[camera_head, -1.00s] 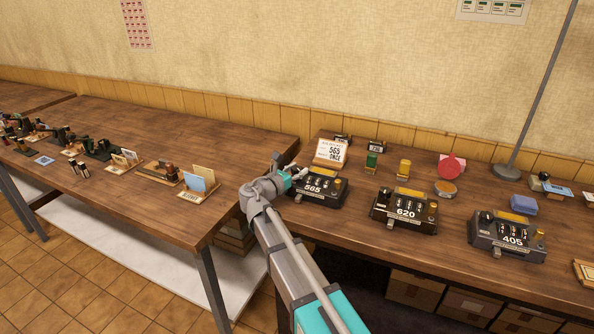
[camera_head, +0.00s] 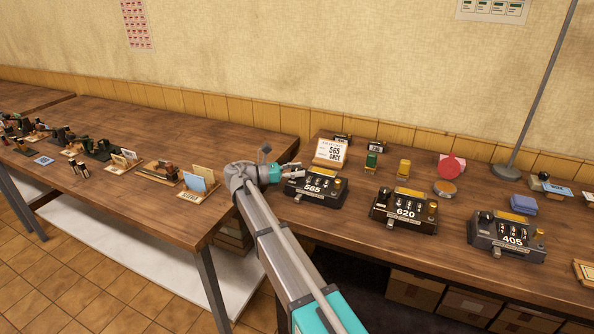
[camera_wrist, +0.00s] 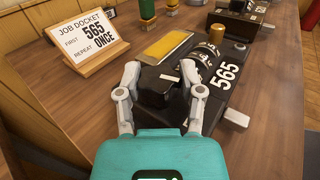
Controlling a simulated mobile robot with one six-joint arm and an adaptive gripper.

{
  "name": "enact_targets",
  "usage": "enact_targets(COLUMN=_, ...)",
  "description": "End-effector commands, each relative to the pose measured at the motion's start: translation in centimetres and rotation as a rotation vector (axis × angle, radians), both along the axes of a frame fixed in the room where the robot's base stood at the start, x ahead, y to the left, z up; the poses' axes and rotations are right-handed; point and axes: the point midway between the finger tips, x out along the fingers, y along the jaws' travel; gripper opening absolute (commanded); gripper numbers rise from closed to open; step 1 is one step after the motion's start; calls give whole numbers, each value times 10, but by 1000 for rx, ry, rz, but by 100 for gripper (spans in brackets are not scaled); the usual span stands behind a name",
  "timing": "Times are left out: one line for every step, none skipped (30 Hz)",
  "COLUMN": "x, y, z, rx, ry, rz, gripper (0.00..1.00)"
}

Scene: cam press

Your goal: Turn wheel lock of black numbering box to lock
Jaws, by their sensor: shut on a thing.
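The black numbering box marked 565 (camera_head: 318,199) stands at the left end of the right-hand table. It also shows in the wrist view (camera_wrist: 214,112), with a yellow pad, number wheels and a brass knob. A black wheel lock (camera_wrist: 152,93) with a white mark on it is on the near side of the box. My gripper (camera_wrist: 162,78) has its two grey fingers on either side of this wheel lock and is shut on it. In the head view my gripper (camera_head: 295,169) reaches the box's left end from the left.
A job docket (camera_wrist: 84,40) reading 565, once, stands beside the box. Similar boxes 620 (camera_head: 403,213) and 405 (camera_head: 508,238) stand to the right. Green (camera_head: 371,160) and yellow (camera_head: 404,167) pieces stand behind.

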Motion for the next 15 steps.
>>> enact_targets(x=3, y=1, z=0, rx=-1, ry=0, rz=-26, gripper=2)
enact_targets(x=3, y=1, z=0, rx=-1, ry=0, rz=-41, gripper=2)
enact_targets(x=3, y=1, z=0, rx=-1, ry=0, rz=-58, gripper=2)
enact_targets(x=2, y=1, z=0, rx=-1, ry=0, rz=-69, gripper=2)
enact_targets(x=2, y=1, z=0, rx=-1, ry=0, rz=-79, gripper=2)
enact_targets(x=2, y=1, z=0, rx=-1, ry=0, rz=-90, gripper=2)
enact_targets(x=2, y=0, z=0, rx=-1, ry=0, rz=-97, gripper=2)
enact_targets(x=1, y=0, z=0, rx=-1, ry=0, rz=-103, gripper=2)
enact_targets(x=1, y=0, z=0, rx=-1, ry=0, rz=-109, gripper=2)
enact_targets(x=1, y=0, z=0, rx=-1, ry=0, rz=-112, gripper=2)
enact_targets(x=1, y=0, z=0, rx=-1, ry=0, rz=-115, gripper=2)
enact_targets(x=1, y=0, z=0, rx=-1, ry=0, rz=-117, gripper=2)
enact_targets(x=1, y=0, z=0, rx=-1, ry=0, rz=-117, gripper=2)
enact_targets(x=0, y=0, z=0, rx=-1, ry=0, rz=-118, gripper=2)
enact_targets(x=0, y=0, z=0, rx=-1, ry=0, rz=-118, gripper=2)
